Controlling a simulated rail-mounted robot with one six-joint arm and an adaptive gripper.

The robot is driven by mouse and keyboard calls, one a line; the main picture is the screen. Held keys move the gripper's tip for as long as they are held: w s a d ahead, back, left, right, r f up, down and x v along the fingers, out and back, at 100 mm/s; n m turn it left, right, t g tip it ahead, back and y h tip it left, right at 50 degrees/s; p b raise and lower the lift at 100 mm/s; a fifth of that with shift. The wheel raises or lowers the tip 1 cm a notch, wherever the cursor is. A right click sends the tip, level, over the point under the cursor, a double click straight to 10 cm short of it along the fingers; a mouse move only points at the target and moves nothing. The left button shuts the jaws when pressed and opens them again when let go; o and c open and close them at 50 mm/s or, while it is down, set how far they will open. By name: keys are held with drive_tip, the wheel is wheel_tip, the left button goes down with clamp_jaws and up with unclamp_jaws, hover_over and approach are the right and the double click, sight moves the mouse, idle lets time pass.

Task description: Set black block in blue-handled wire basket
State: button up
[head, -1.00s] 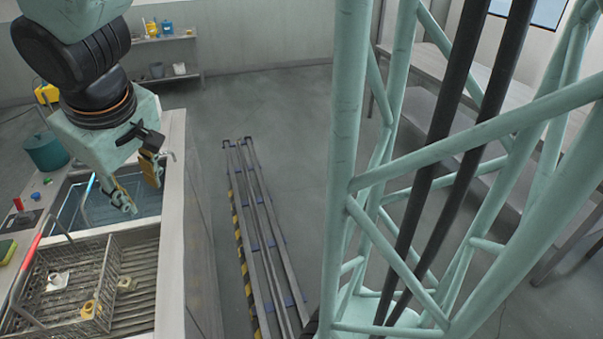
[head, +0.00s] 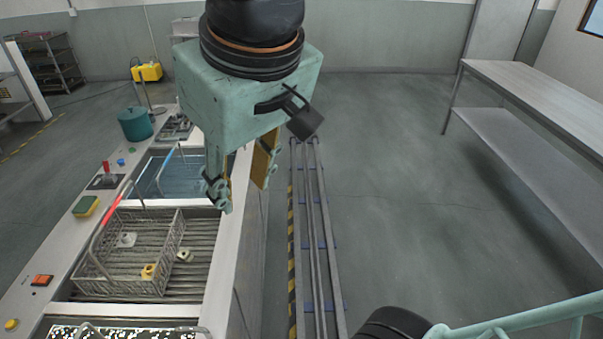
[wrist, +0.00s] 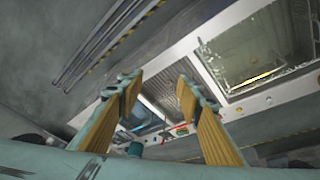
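My gripper (head: 241,186) hangs above the right rim of the sink bench. In the wrist view my gripper (wrist: 160,90) has its two yellow-padded fingers apart with nothing between them. A light-blue handle (head: 166,166) shows over the blue liquid tank, to the left of my gripper; the basket under it is hard to make out. I cannot make out a black block in any view.
A red-handled wire basket (head: 178,240) stands on the ribbed drainboard (head: 210,240), with a white part (head: 126,240) and a yellow part (head: 148,271) in it. A cream part (head: 184,256) lies by its right wall. A teal pot (head: 135,124) stands behind.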

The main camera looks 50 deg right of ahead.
drive_tip(key=s+a+r, duration=0.1)
drive_tip(key=s+a, duration=0.1)
drive_tip(key=s, duration=0.4)
drive_tip(key=shift+s+a+y, duration=0.25)
drive_tip(key=shift+s+y, duration=0.15)
drive_tip(key=shift+c, duration=1.2)
drive_tip(key=shift+w, duration=0.15)
